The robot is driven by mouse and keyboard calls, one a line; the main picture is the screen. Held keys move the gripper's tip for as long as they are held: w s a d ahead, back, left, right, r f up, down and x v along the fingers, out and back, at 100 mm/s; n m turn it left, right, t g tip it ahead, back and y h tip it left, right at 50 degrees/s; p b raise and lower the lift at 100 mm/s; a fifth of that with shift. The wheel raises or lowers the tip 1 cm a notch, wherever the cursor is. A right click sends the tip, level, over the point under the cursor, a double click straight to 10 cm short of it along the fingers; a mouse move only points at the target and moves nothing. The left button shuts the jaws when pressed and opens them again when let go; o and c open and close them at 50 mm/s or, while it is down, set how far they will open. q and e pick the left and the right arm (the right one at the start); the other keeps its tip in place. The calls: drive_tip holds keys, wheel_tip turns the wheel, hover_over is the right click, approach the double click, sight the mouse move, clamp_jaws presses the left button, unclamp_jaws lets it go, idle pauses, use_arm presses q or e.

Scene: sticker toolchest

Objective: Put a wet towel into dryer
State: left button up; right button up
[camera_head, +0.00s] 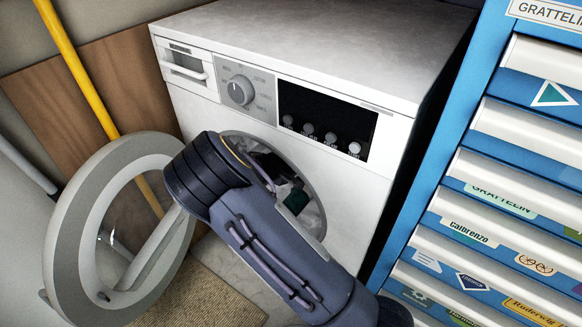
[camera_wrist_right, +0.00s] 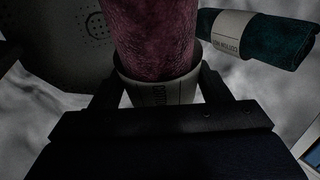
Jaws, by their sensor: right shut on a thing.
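A white front-loading dryer (camera_head: 300,50) stands in the middle of the head view, its round glass door (camera_head: 72,240) swung open to the left. My right arm reaches across to the round opening, and the arm covers part of it. In the right wrist view my right gripper (camera_wrist_right: 158,82) is shut on a rolled dark red towel (camera_wrist_right: 152,35) with a pale paper band (camera_wrist_right: 155,94). The grey drum wall surrounds it. A rolled dark green towel (camera_wrist_right: 270,42) with a similar band lies to the right of it; it also shows in the opening (camera_head: 297,200). My left gripper is out of view.
A blue tool chest (camera_head: 455,165) with several white-fronted drawers stands close on the right. A yellow pole (camera_head: 75,65) leans at the left by a brown panel. A beige mat (camera_head: 210,300) lies on the floor below the door.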

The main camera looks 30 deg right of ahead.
drive_tip(key=shift+w+d, duration=0.15)
drive_tip(key=shift+d, duration=0.2)
drive_tip(key=o, duration=1.1)
drive_tip(key=p+v, duration=0.3)
drive_tip(key=v, duration=0.5)
drive_tip(key=shift+w+f, duration=0.1)
